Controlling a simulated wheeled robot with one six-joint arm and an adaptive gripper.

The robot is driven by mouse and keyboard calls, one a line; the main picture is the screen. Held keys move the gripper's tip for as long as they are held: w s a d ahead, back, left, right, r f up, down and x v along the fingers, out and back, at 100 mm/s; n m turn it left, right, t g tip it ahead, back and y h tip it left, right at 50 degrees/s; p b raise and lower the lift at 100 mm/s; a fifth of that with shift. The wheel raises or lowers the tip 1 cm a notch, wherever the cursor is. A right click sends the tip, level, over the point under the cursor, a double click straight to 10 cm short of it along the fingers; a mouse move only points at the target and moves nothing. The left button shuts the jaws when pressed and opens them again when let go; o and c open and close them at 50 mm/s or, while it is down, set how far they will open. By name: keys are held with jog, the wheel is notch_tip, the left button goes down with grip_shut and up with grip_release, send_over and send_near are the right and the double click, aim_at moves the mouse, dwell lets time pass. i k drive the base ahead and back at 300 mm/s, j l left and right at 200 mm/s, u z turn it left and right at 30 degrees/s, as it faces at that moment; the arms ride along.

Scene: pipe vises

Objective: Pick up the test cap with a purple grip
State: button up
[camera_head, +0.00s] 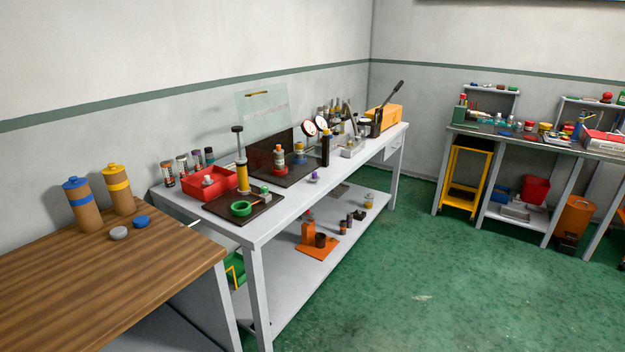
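A small purple-topped piece (315,176), which looks like the test cap with the purple grip, stands on the grey workbench (291,213) near its front edge. It is to the right of a dark tray and appears to stand alone. It is too small to make out its lower part. My gripper is not in this view.
A wooden table (110,285) stands at the front left. On the bench are a red bin (196,190), a green ring (241,209), a clear upright panel (262,108) and an orange lever tool (386,118). Open green floor (430,270) lies to the right.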

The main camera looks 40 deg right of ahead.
aim_at(314, 178)
jog(key=i+l+z, duration=0.3)
jog(key=i+l, duration=0.15)
jog(key=l, duration=0.15)
jog(key=i+l+z, duration=0.3)
jog(key=i+l, duration=0.2)
